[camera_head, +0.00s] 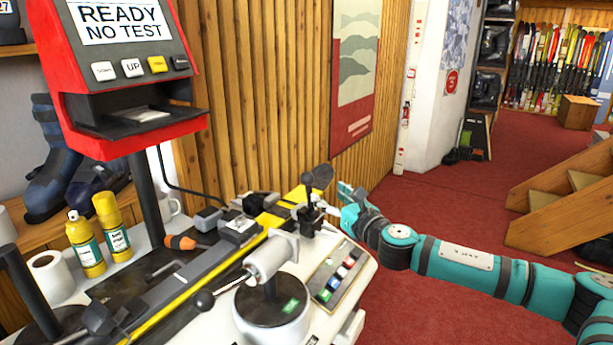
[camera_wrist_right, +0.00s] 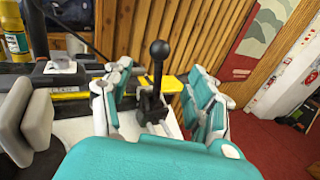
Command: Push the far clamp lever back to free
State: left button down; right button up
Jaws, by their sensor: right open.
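The far clamp lever (camera_head: 307,184) is a black stem with a round knob, standing roughly upright at the far end of the bench. In the right wrist view the far clamp lever (camera_wrist_right: 159,52) rises between the fingers; contact cannot be told. My right gripper (camera_head: 337,203), teal and white, is open just right of the lever; in its wrist view the right gripper (camera_wrist_right: 162,80) has a finger on each side. A yellow and black ski (camera_head: 188,290) lies along the bench. My left gripper is out of view.
A grey cylinder on a round base (camera_head: 272,312) and a button panel (camera_head: 337,272) stand near the lever. A red display unit (camera_head: 120,75) rises at left by yellow bottles (camera_head: 85,245). The wooden wall is close behind; red floor (camera_head: 440,200) lies open at right.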

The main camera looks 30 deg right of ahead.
aim_at(311, 181)
jog(key=w, duration=0.6)
jog(key=shift+a+r+p, duration=0.15)
jog(key=shift+a+p, duration=0.05)
jog(key=shift+p, duration=0.15)
jog(key=w, duration=0.4)
jog(key=shift+w, duration=0.8)
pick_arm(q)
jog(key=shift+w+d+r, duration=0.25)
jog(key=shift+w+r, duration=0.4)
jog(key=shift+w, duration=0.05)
pick_arm(e)
jog(key=shift+c, duration=0.3)
jog(key=c, duration=1.1)
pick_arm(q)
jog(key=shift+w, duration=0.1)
pick_arm(e)
jog(key=shift+a+f, duration=0.1)
jog(key=shift+f, duration=0.1)
grip_shut()
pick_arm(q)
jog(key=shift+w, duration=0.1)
pick_arm(e)
jog(key=shift+w+f, duration=0.1)
